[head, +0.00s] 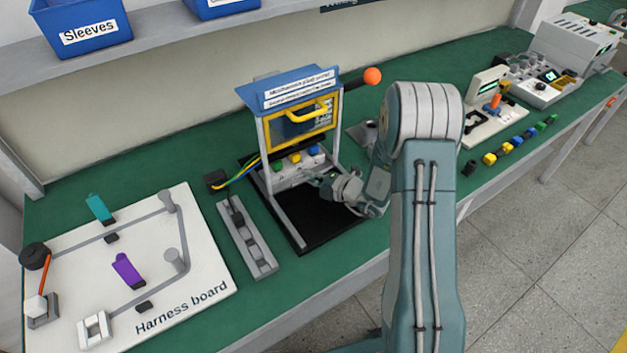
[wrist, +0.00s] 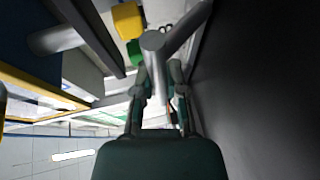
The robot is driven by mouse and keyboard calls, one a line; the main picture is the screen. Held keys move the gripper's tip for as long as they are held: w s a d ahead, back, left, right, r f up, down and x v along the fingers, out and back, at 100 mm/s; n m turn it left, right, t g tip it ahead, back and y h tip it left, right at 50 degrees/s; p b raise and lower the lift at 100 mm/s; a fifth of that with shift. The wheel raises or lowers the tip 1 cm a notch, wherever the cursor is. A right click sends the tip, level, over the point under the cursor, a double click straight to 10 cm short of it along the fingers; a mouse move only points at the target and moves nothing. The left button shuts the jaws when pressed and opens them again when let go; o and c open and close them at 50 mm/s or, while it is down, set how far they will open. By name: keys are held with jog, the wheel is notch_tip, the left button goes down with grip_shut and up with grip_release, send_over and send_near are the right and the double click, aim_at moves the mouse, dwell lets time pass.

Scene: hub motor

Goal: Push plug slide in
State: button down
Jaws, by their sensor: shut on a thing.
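The test fixture (head: 297,88) stands on the bench with a blue hood, a yellow-handled window and a lever with an orange ball. Low at its front is the plug slide (head: 292,176), a pale block with green, yellow and blue plugs on top. My gripper (head: 322,182) is at the front right of this block. In the wrist view, my gripper (wrist: 158,70) has its fingers on either side of a grey round-ended handle (wrist: 153,42). A yellow plug (wrist: 127,20) and a green plug (wrist: 135,52) show just beyond it. The exact finger contact is partly hidden.
A grey slotted rail (head: 246,238) and the white harness board (head: 130,260) lie to the left. Coloured wires run from the fixture's left side to a black connector (head: 215,180). The fixture's grey side rails flank the black base plate (head: 325,220).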

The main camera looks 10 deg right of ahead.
jog(key=c, duration=0.7)
grip_release()
jog(key=shift+w+a+f, duration=0.1)
jog(key=shift+w, duration=0.05)
jog(key=v, duration=1.2)
jog(key=s+a+r+n+g, duration=1)
jog(key=s+a+r+n, duration=0.15)
jog(key=n, duration=1.25)
jog(key=s+d+r+n+t+h, duration=0.1)
jog(key=s+r+n+h, duration=0.2)
jog(key=n, duration=0.4)
jog(key=s+d+r+n+t+h, duration=0.1)
jog(key=s+r+n+h, duration=0.3)
jog(key=n, duration=0.4)
jog(key=s+d+r+n+t+h, duration=0.1)
jog(key=s+d+r+n+h, duration=0.1)
jog(key=n, duration=0.5)
jog(key=shift+s+d+r+n+t+h, duration=0.1)
jog(key=shift+s+r+n+t+h, duration=0.1)
jog(key=shift+s+r+h, duration=0.25)
jog(key=shift+s+d+r+n+t+h, duration=0.15)
jog(key=shift+s+r+n+h, duration=0.1)
jog(key=shift+s+r, duration=0.25)
